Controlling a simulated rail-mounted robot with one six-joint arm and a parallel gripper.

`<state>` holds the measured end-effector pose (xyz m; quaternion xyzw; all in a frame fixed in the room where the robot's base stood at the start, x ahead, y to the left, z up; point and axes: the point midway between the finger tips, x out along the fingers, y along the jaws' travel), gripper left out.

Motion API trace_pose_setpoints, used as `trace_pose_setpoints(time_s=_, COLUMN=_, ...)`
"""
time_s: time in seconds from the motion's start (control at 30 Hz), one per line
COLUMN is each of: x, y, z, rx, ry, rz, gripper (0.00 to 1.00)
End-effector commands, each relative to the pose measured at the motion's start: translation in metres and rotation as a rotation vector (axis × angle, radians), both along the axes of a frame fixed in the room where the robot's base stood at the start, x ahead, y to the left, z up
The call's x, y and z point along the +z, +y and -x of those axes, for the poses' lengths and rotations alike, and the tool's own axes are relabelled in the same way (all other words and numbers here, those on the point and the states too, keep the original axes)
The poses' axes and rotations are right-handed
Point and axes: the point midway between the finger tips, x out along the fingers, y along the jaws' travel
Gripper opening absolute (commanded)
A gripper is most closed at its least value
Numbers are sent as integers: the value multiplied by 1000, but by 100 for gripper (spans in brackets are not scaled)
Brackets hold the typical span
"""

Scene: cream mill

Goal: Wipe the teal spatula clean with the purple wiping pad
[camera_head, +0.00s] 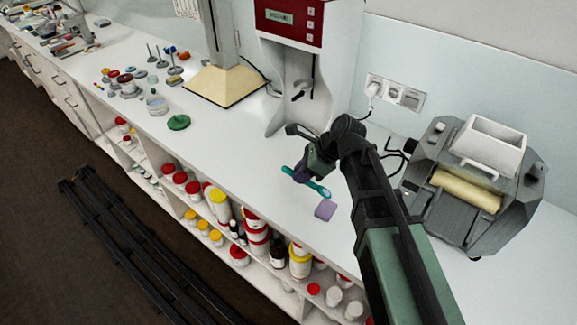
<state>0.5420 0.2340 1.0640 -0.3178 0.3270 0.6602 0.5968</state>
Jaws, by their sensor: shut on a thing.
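The teal spatula (319,188) shows at the end of my arm, slanting from upper left to lower right. My gripper (301,175) is shut on it around the middle, and its dark purplish fingers hide that part. The spatula's wider end points to the lower right, with a lighter bluish patch near its tip. I cannot tell whether it touches the counter or is held just above it. The light purple wiping pad (325,209) lies flat on the white counter, just below the spatula's lower right end and apart from my gripper.
A grey roller mill (466,190) with a white hopper stands to the right. A white and red machine (290,70) stands behind my gripper. A green lid (178,122) and several small tools and jars are further left. The counter (225,150) between is clear; shelves of jars are below its front edge.

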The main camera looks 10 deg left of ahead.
Motion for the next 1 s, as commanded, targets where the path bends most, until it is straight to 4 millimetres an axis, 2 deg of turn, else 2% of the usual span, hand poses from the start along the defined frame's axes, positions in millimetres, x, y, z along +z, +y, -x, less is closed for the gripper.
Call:
trace_pose_setpoints(time_s=0.27, x=-7, y=-1, z=0, rx=-6, ry=5, rz=6, gripper=0)
trace_pose_setpoints(time_s=0.67, x=-47, y=-1, z=0, rx=-4, ry=4, rz=5, gripper=0)
trace_pose_setpoints(time_s=1.0, x=-48, y=-1, z=0, rx=-4, ry=4, rz=4, gripper=0)
